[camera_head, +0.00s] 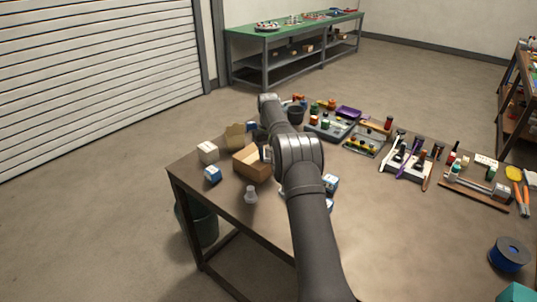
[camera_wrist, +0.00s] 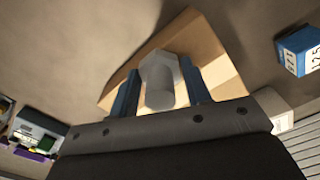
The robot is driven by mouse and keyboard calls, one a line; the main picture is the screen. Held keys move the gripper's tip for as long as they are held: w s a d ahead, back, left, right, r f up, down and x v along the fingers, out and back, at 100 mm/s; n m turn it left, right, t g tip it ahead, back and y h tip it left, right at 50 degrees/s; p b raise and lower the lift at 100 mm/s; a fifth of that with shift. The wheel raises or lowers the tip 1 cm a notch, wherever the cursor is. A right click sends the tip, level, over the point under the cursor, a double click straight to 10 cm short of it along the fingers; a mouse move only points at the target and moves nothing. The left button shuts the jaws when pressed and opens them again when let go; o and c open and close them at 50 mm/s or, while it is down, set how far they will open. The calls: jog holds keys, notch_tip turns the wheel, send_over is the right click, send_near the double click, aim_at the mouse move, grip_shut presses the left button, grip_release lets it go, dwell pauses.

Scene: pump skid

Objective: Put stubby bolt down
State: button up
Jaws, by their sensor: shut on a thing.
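A grey stubby bolt (camera_wrist: 159,78) with a wide hex head is between the two blue fingers of my gripper (camera_wrist: 157,88) in the wrist view. The fingers are shut on its sides. Behind the bolt is an open cardboard box (camera_wrist: 208,45), which also shows in the head view (camera_head: 249,168) on the left of the table. I cannot tell how high the bolt is over the box floor. In the head view, my own arm hides most of my gripper and the held bolt.
A blue and white box (camera_head: 212,174) and a white box (camera_head: 208,152) are left of the cardboard box. Tools and trays crowd the back right. The front middle is clear.

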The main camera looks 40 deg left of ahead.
jog(key=shift+f, duration=0.25)
jog(key=o, duration=1)
jog(key=shift+o, duration=0.2)
jog(key=shift+r, duration=0.1)
notch_tip(320, 180, up, 12)
jog(key=shift+r, duration=0.1)
notch_tip(320, 180, down, 12)
jog(key=shift+f, duration=0.1)
jog(key=shift+r, duration=1.65)
